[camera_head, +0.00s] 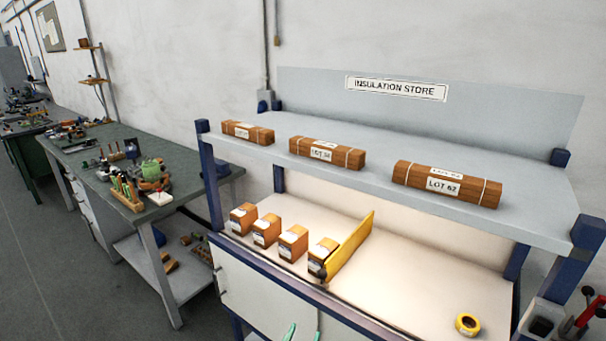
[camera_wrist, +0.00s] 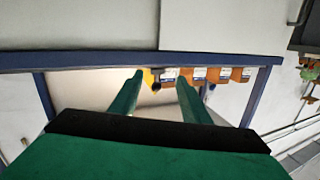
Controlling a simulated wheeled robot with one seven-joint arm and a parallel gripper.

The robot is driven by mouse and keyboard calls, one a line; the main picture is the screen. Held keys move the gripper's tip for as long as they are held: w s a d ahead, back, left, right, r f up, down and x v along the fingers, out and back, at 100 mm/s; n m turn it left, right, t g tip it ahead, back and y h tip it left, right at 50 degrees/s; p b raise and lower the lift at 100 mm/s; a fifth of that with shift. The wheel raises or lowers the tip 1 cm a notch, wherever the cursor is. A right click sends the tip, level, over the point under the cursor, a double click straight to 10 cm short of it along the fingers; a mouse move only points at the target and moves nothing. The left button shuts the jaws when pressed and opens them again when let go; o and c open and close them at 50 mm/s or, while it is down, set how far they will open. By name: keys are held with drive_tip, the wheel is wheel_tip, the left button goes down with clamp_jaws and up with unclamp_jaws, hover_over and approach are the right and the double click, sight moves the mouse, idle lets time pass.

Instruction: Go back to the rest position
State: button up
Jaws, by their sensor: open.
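My gripper (camera_wrist: 160,80) shows in the wrist view as two green fingers spread apart with nothing between them. In the head view only the green fingertips (camera_head: 303,333) show at the bottom edge, in front of the store's lower front. The rest of my arm is out of the head view. In the wrist view, several brown blocks appear beyond the fingertips, apart from them.
The insulation store (camera_head: 395,217) carries three wrapped bundles, including LOT 62 (camera_head: 447,186), on its upper shelf. Several brown blocks (camera_head: 293,243), a yellow divider (camera_head: 350,243) and a yellow tape roll (camera_head: 467,324) sit below. A cluttered workbench (camera_head: 110,160) stands left, beside open floor.

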drive_tip(key=s+a+f+n+g+y, duration=0.15)
drive_tip(key=s+f, duration=0.35)
drive_tip(key=s, duration=0.5)
drive_tip(key=s+f+n+y, duration=0.3)
drive_tip(key=s+f, duration=0.3)
drive_tip(key=s, duration=0.3)
drive_tip(key=d+v, duration=0.3)
drive_tip(key=v, duration=1.7)
drive_tip(key=shift+s+r+y, duration=0.2)
drive_tip(key=shift+s+y, duration=0.2)
drive_tip(key=shift+y, duration=0.05)
drive_tip(key=shift+t, duration=0.25)
